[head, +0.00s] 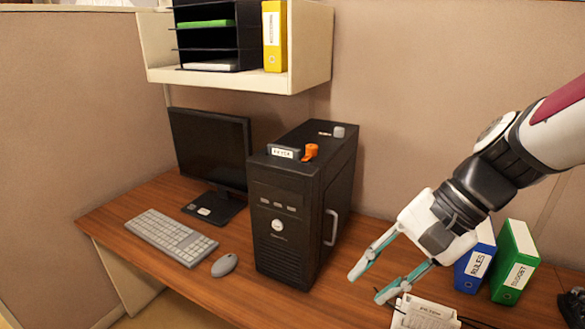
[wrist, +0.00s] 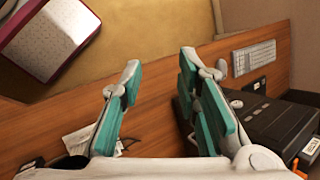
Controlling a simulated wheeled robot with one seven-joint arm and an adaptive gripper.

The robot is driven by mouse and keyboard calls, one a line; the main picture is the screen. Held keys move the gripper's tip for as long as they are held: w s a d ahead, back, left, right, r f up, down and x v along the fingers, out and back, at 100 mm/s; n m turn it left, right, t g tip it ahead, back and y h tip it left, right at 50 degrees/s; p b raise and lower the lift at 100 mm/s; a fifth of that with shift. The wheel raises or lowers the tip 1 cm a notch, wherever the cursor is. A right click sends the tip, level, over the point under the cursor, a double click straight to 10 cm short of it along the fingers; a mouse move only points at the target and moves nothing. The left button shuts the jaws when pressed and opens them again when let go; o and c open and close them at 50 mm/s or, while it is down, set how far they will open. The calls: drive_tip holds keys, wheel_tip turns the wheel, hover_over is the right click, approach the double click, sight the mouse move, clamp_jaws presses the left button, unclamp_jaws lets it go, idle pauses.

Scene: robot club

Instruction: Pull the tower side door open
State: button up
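A black computer tower (head: 282,215) stands upright on the desk in the head view. Its side door (head: 338,205) faces right and looks closed, with a pale vertical handle (head: 331,227) near its front part. My gripper (head: 370,287) is open and empty, to the right of the tower and apart from the handle, above the desk's front part. In the wrist view my gripper's fingers (wrist: 158,95) are spread with nothing between them. The tower (wrist: 270,125) shows at the right there, partly behind a finger. The handle is not clear in the wrist view.
A monitor (head: 210,150), keyboard (head: 170,237) and mouse (head: 224,265) are left of the tower. A blue binder (head: 474,265), a green binder (head: 514,265) and a white labelled box (head: 425,314) are at the right. A shelf (head: 230,80) hangs above. An orange item (head: 310,151) sits on the tower.

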drive_tip(key=w+d+f+m+t+y+b, duration=0.2)
drive_tip(key=w+f+m+y+b, duration=0.15)
drive_tip(key=w+f+m, duration=0.35)
drive_tip(key=w+d+f+m+t+y+b, duration=0.2)
drive_tip(key=w+f+y+b, duration=0.15)
drive_tip(key=w, duration=0.55)
drive_tip(key=w+d+f+m+t+b, duration=0.5)
drive_tip(key=w+d+f+m+t, duration=0.2)
drive_tip(key=w+d+f+m, duration=0.25)
drive_tip(key=x, duration=1.3)
drive_tip(key=shift+w+r+n, duration=0.2)
drive_tip(key=shift+r+n, duration=0.15)
drive_tip(key=shift+r, duration=0.15)
clamp_jaws()
